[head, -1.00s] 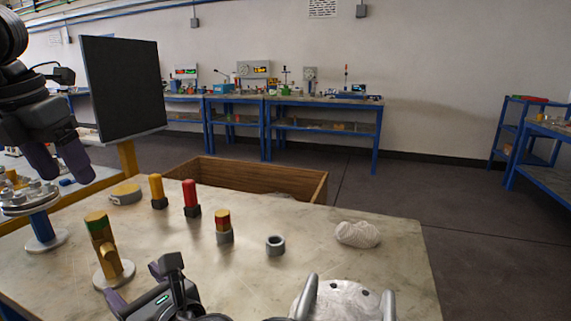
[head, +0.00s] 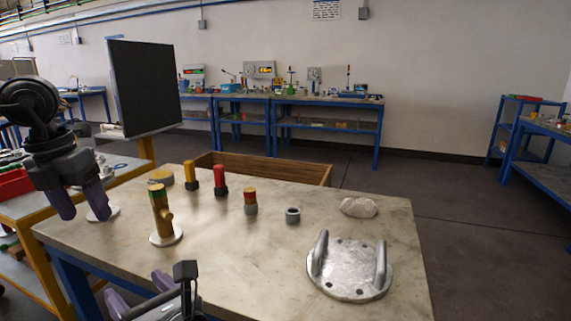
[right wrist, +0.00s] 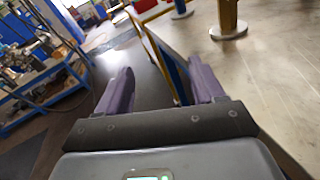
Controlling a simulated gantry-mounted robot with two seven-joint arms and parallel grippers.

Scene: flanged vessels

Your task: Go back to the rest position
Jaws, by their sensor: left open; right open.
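My left gripper (head: 79,203) is open and empty, fingers pointing down, at the left end of the stone-topped table (head: 250,255) in the head view. It partly hides a stand with a round pale base (head: 104,215). My right gripper (head: 138,294) is at the bottom, over the table's front edge; in the right wrist view its purple fingers (right wrist: 162,85) are apart with nothing between them. A round metal flange lid (head: 349,275) with two upright handles lies on the table at the right, clear of both grippers. A brass-coloured pipe vessel (head: 161,212) stands upright on a round base.
Yellow (head: 190,174), red (head: 220,178) and red-yellow (head: 250,199) cylinders stand mid-table, near a grey ring (head: 292,215) and a white lump (head: 359,207). A wooden crate (head: 300,173) is behind the table, a dark panel (head: 145,90) at back left. The table's middle front is clear.

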